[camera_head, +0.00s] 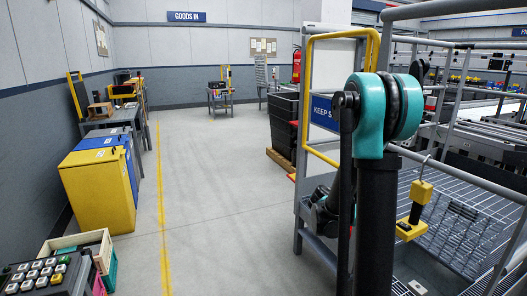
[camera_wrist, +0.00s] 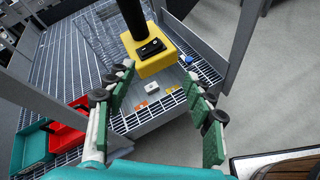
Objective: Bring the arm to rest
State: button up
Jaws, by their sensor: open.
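My arm (camera_head: 378,150), teal and black, stands upright in the right half of the head view. The gripper itself cannot be made out there. In the wrist view my gripper (camera_wrist: 158,82) is open, its green-padded fingers wide apart with nothing gripped between them. Beyond the fingertips is a yellow block with a black stem (camera_wrist: 155,55), apart from the pads as far as I can tell. In the head view a yellow pendant (camera_head: 412,228) with a black stem hangs from a hook on the rail, right of my arm.
A grey railing and yellow-framed gate (camera_head: 309,100) stand close to my arm, beside the grating (camera_head: 465,205). Teal (camera_wrist: 33,148) and red (camera_wrist: 68,128) bins lie left in the wrist view. Yellow and blue cabinets (camera_head: 98,190) line the left wall. The middle floor is clear.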

jog(key=s+a+f+m+t+y, duration=0.1)
jog(key=s+a+f+m+y, duration=0.3)
jog(key=a, duration=0.7)
jog(key=s+a+f+m+t+y, duration=0.2)
jog(key=s+a+f+m+y, duration=0.1)
jog(key=s+a+m+y, duration=0.6)
jog(key=s+a, duration=0.2)
jog(key=a, duration=0.1)
jog(key=shift+s+f+t, duration=0.15)
jog(key=shift+f+t, duration=0.15)
jog(key=shift+f, duration=0.05)
jog(key=shift+d, duration=0.1)
dwell(0.8)
